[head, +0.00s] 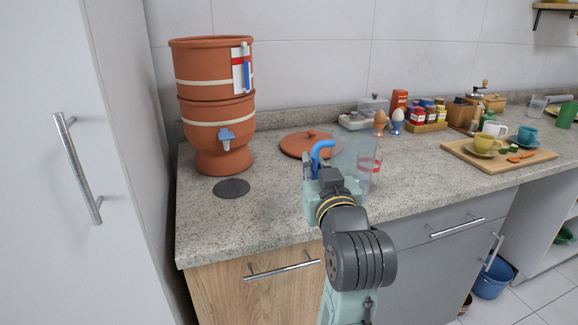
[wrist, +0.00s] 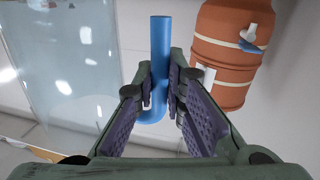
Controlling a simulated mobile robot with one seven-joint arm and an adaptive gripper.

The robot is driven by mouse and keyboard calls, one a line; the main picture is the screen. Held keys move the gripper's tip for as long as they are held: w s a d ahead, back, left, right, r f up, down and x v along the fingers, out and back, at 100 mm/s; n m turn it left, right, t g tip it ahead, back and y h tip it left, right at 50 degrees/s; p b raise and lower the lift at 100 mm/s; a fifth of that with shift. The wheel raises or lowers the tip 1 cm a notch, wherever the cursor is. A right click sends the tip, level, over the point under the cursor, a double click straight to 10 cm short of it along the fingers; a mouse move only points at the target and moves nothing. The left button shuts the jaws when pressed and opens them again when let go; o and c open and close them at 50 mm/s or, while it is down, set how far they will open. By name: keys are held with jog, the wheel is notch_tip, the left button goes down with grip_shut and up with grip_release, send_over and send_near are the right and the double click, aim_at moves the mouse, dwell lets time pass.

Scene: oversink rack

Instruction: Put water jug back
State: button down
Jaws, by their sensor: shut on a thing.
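My gripper (head: 316,168) is shut on that handle, over the front part of the counter. The jug is to the right of the gripper and looks upright. I cannot tell if its base touches the counter. In the wrist view the blue handle (wrist: 161,50) stands between the two fingers, and the clear jug wall (wrist: 75,60) fills the left side.
A two-part clay water filter (head: 215,115) with a blue tap stands at the counter's left. A dark round mat (head: 231,188) lies in front of it. A clay lid (head: 305,143) lies behind my gripper. Egg cups, spice jars and a wooden board (head: 500,160) with cups are at right.

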jog(key=shift+w+a+f+p, duration=0.45)
jog(key=shift+w+a+f, duration=0.3)
jog(key=shift+w+a, duration=0.75)
jog(key=shift+w+a+f+p, duration=0.45)
jog(key=shift+w+a+f, duration=0.4)
jog(key=shift+w, duration=1.15)
jog(key=shift+w+a+f+p, duration=0.45)
jog(key=shift+w+a+f, duration=0.2)
jog(key=shift+w+a, duration=0.9)
jog(key=shift+w+d, duration=0.2)
jog(key=shift+f, duration=0.2)
jog(key=c, duration=1.7)
grip_release()
jog(key=shift+o, duration=0.2)
jog(key=shift+r, duration=0.15)
